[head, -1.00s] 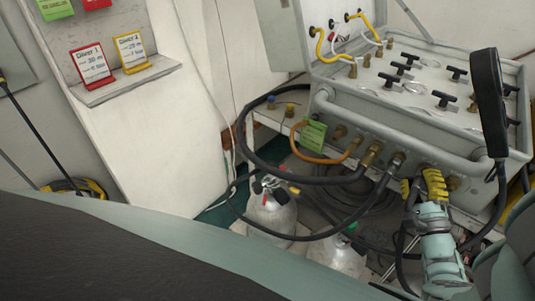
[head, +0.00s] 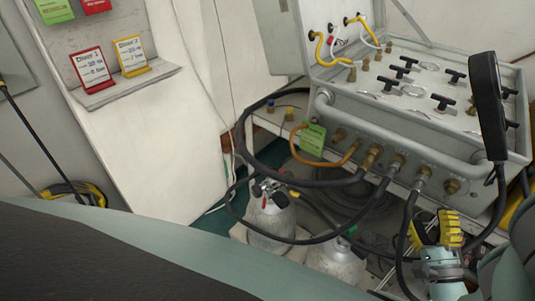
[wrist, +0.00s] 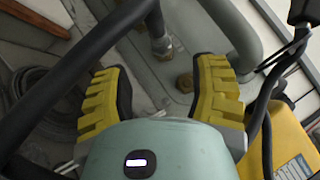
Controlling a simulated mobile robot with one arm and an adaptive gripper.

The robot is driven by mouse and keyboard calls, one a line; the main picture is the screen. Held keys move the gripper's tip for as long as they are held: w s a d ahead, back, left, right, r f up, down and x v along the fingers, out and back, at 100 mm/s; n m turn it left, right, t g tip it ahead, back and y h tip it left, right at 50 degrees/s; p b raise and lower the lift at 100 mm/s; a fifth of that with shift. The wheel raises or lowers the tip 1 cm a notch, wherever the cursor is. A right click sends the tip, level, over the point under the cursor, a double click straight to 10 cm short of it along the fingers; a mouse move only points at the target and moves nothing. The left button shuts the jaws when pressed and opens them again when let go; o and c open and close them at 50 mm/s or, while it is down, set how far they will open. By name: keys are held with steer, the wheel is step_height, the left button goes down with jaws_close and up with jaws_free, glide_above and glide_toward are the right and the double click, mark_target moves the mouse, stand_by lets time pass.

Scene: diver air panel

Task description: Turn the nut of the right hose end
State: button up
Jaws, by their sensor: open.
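The right hose end is a black hose with a metal nut (head: 423,174) on the front of the air panel (head: 400,130). In the wrist view its nut (wrist: 162,46) shows ahead of the fingers, left of centre. My gripper (head: 437,228) is below and slightly right of that nut, apart from it. In the wrist view my gripper (wrist: 160,95) has its two yellow ribbed fingers spread wide with nothing between them. A bare brass fitting (head: 452,186) sits right of the nut; in the wrist view this fitting (wrist: 185,82) appears beyond the gap, nearer the right finger.
Other hose ends (head: 372,157) line the panel to the left. A grey rail (head: 390,130) runs above the fittings. A black handset (head: 487,105) hangs at right. Gas cylinders (head: 270,215) stand below, and loose black hoses loop close to my gripper.

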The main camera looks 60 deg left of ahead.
steer(key=shift+v, duration=1.75)
steer(key=shift+d+r, duration=0.1)
